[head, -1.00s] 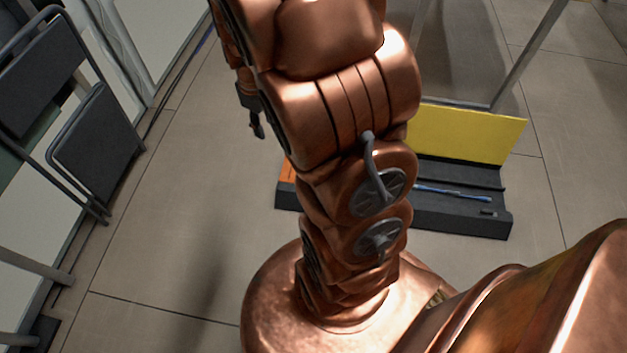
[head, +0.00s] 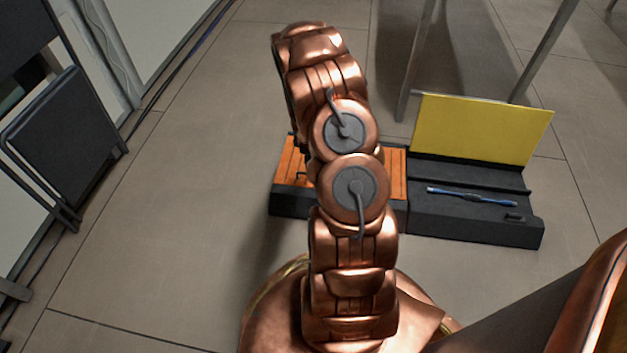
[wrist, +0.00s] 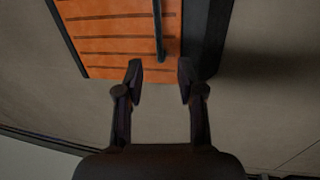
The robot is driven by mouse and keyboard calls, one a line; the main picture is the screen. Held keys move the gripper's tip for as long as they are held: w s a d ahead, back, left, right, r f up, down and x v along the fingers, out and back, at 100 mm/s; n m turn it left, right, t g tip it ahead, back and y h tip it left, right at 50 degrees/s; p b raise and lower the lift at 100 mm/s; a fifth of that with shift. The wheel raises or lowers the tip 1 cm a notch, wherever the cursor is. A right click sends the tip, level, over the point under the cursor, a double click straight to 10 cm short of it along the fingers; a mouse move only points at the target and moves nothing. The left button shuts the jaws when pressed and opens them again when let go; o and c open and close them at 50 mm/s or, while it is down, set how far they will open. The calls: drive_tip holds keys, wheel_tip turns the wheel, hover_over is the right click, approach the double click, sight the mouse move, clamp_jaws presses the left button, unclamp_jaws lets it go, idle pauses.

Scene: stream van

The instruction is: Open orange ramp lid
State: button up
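The orange ramp lid (head: 290,168) lies flat and closed on the left part of a black box (head: 290,204), with my arm covering its middle in the head view. In the wrist view the slatted orange lid (wrist: 105,45) fills the top, with a dark bar (wrist: 158,30) running across it. My gripper (wrist: 162,78) is open and empty, its two fingertips near the lid's edge and on either side of the bar's near end. I cannot tell its height above the lid. In the head view my gripper is hidden behind the arm.
A yellow panel (head: 480,130) stands raised at the back of the right black compartment (head: 450,222), which holds a blue and dark strip-like item (head: 472,196). A folded dark chair (head: 65,140) stands at left. Metal legs (head: 545,50) rise behind. Floor left of the box is clear.

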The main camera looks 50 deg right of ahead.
drive_tip(key=shift+w+d+f+b, duration=0.1)
drive_tip(key=shift+d+f+b, duration=0.4)
drive_tip(key=shift+f, duration=1.2)
drive_tip(key=shift+w+d+f+b, duration=0.2)
drive_tip(key=shift+f+b, duration=0.55)
drive_tip(key=shift+f, duration=1)
drive_tip(key=shift+w+d+f+b, duration=0.1)
drive_tip(key=shift+d+f+b, duration=0.4)
drive_tip(key=shift+f, duration=1.2)
drive_tip(key=shift+a, duration=0.15)
clamp_jaws()
